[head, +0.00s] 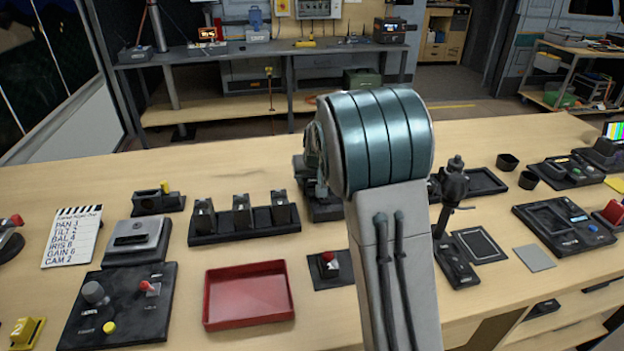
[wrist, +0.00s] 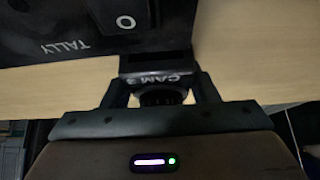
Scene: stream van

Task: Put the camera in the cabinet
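In the wrist view my gripper (wrist: 160,80) has its two fingers spread on either side of a small dark block labelled "CAM 3" (wrist: 165,80). A round, lens-like part shows between the fingers. This looks like the camera; I cannot tell whether the fingers touch its sides or whether it is lifted. In the head view my own arm hides the gripper and whatever is at it. A wooden shelf cabinet (head: 445,33) stands at the back right; I cannot tell if it is the task's cabinet.
A dark panel marked "TALLY" (wrist: 70,30) lies just beyond the block. The wooden workbench (head: 180,320) carries a red tray (head: 248,296), a row of dark units (head: 243,222), a slate (head: 72,237) and control panels (head: 565,228).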

